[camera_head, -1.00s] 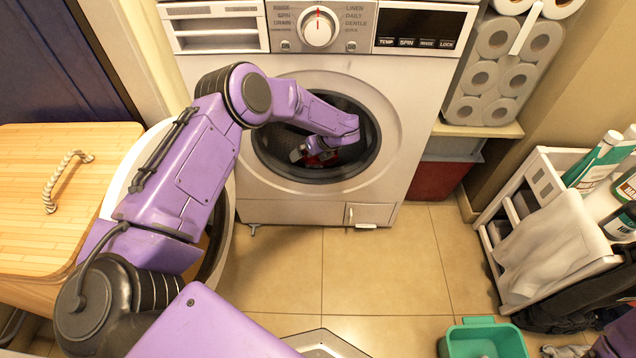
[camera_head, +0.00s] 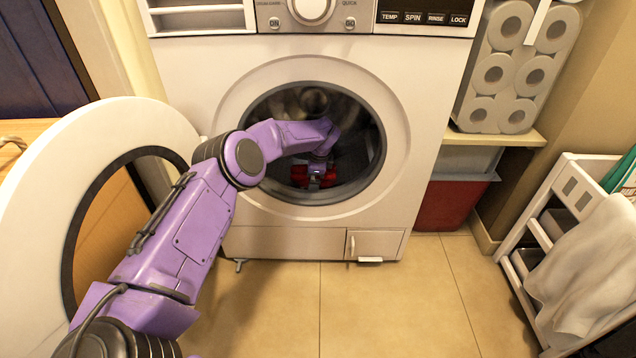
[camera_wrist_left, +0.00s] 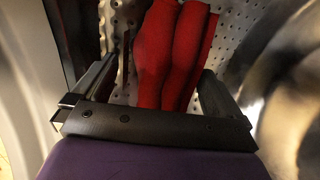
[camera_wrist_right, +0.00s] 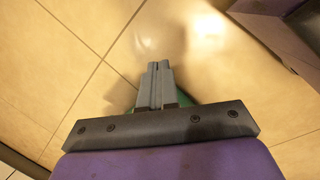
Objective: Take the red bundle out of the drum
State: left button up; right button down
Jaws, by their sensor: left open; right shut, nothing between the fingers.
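The red bundle (camera_wrist_left: 172,50) lies in the perforated metal drum (camera_wrist_left: 232,40). In the head view the bundle (camera_head: 300,174) shows on both sides of my left gripper (camera_head: 315,182), which is inside the washer opening. In the left wrist view my left gripper (camera_wrist_left: 160,85) is open, with one finger on each side of the bundle; whether they touch it I cannot tell. The bundle looks like two rolled lengths side by side. My right gripper (camera_wrist_right: 156,70) is shut and empty above the tiled floor, and is out of the head view.
The round washer door (camera_head: 35,215) stands open at the left. The opening's rim (camera_head: 398,130) surrounds my left arm. A white rack (camera_head: 565,190) with a cloth (camera_head: 590,265) stands at the right. The floor (camera_head: 370,300) in front is clear.

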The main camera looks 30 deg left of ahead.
pick_arm(q)
jog(key=shift+w+d, duration=0.1)
jog(key=shift+d, duration=0.05)
jog(key=shift+f+b, duration=0.25)
jog(key=shift+b, duration=0.1)
dwell(0.3)
jog(key=c, duration=0.9)
jog(key=shift+r, duration=0.1)
jog(key=shift+c, duration=0.2)
